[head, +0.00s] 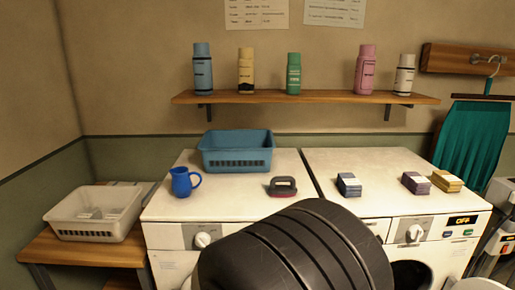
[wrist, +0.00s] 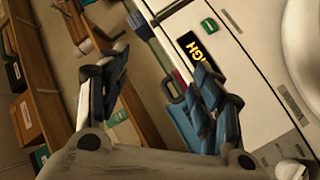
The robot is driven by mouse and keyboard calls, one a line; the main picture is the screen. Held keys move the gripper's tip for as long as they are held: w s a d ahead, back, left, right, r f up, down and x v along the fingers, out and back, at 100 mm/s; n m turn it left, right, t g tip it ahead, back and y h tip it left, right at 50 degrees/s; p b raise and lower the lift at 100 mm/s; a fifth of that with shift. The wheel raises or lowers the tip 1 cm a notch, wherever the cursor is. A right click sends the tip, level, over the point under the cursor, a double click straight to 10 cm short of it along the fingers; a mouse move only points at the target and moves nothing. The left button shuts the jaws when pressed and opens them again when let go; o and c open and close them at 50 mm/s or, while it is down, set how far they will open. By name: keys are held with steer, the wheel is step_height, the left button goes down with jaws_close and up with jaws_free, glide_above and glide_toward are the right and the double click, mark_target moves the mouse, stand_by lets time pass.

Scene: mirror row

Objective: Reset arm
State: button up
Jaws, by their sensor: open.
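My gripper (wrist: 162,72) shows in the wrist view with its two dark blue-grey fingers spread apart. It is open, and I see nothing held between the fingers. The wrist view is strongly tilted. A white machine front with a dark display (wrist: 194,55) reading in yellow letters and a green button (wrist: 209,26) lies behind and beside the right finger. In the head view my dark arm link fills the bottom middle and hides part of the machine fronts. My gripper's fingers do not show there.
Two white machines stand side by side. On top are a blue basket (head: 236,153), a blue jug (head: 183,182), a dark-handled brush (head: 283,187) and several small stacked blocks (head: 348,185). A wall shelf (head: 300,98) holds several bottles. A pale basket (head: 95,213) sits on a wooden bench at left.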

steer(key=s+d+r+m+g+h, duration=0.1)
steer(key=s+d+r+m+g, duration=0.15)
steer(key=s+d+g, duration=0.65)
steer(key=s+d+g+y, duration=0.1)
steer(key=s+d+y, duration=0.2)
steer(key=s+d, duration=0.6)
steer(key=s+a+n+t+y, duration=0.1)
steer(key=s+a+t+y, duration=0.1)
steer(key=s+a+y, duration=0.6)
steer(key=shift+s+a+r, duration=0.35)
steer(key=shift+s+a, duration=0.5)
steer(key=shift+s, duration=0.4)
steer(key=shift+c, duration=0.2)
